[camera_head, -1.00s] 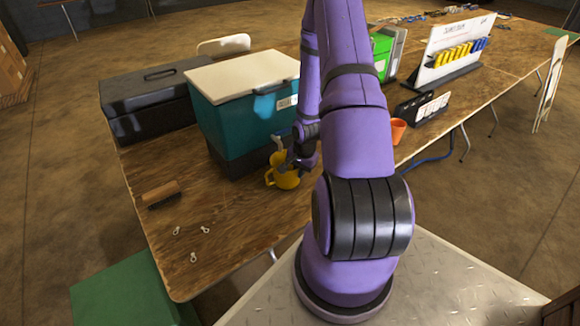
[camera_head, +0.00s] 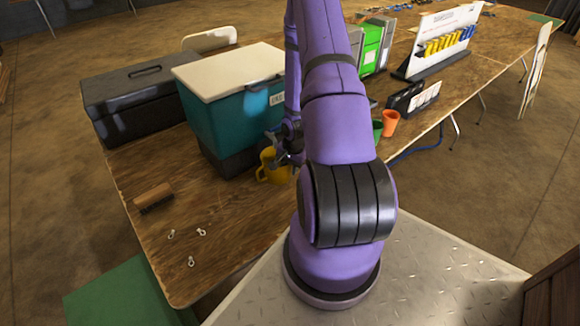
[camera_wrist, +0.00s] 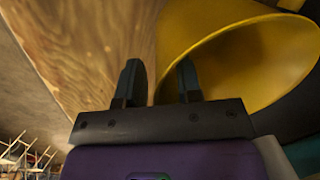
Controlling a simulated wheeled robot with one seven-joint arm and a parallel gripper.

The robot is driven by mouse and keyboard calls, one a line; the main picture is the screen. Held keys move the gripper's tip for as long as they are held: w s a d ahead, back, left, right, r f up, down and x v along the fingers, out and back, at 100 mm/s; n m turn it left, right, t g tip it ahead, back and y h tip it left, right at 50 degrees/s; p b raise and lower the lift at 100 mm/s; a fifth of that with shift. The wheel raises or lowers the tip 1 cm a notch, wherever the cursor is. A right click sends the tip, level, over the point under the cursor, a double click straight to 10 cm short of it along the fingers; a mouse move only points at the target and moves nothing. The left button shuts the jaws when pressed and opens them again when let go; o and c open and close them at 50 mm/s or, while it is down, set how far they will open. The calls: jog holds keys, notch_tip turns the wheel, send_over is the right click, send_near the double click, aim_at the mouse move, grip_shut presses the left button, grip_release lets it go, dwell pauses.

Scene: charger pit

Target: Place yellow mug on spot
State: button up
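The yellow mug (camera_head: 268,172) stands on the wooden table in front of the teal cooler, its handle toward the left. My gripper (camera_head: 284,147) is at the mug's upper right side, partly hidden by my arm. In the wrist view the mug's wide rim and inside (camera_wrist: 255,65) fill the upper right. My gripper's two fingers (camera_wrist: 160,82) are apart there, the left one outside the rim and the right one over the mug's opening, with the near rim between them. I cannot tell whether they touch the mug. No marked spot can be made out.
The teal cooler (camera_head: 235,115) and a black toolbox (camera_head: 140,98) stand behind the mug. A brown block (camera_head: 153,197) and small metal pieces (camera_head: 190,262) lie at the left front. A green cup (camera_head: 377,131) and an orange cup (camera_head: 390,123) stand right of my arm. The table's left front is mostly clear.

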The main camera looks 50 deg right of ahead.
jog(key=shift+r, duration=0.15)
notch_tip(320, 180, up, 12)
jog(key=s, duration=0.1)
jog(key=w+a+r+n+h, duration=0.1)
jog(key=a+r+n, duration=0.25)
jog(key=r, duration=0.45)
jog(key=w+a+r+n+t+h, duration=0.1)
jog(key=a+r+n, duration=0.1)
jog(key=a+r, duration=0.45)
jog(key=w+a+r+n, duration=0.1)
jog(key=a+r+n, duration=0.15)
jog(key=r, duration=0.65)
jog(key=s+a+r+n+t+y, duration=0.1)
jog(key=s+a+r+n+t, duration=0.1)
jog(key=s+a+r+n, duration=0.6)
jog(key=s+a+r, duration=0.5)
jog(key=a+r, duration=0.1)
jog(key=a, duration=0.2)
jog(key=shift+r+t+y, duration=0.3)
jog(key=shift+t+y, duration=0.1)
jog(key=shift+w, duration=0.1)
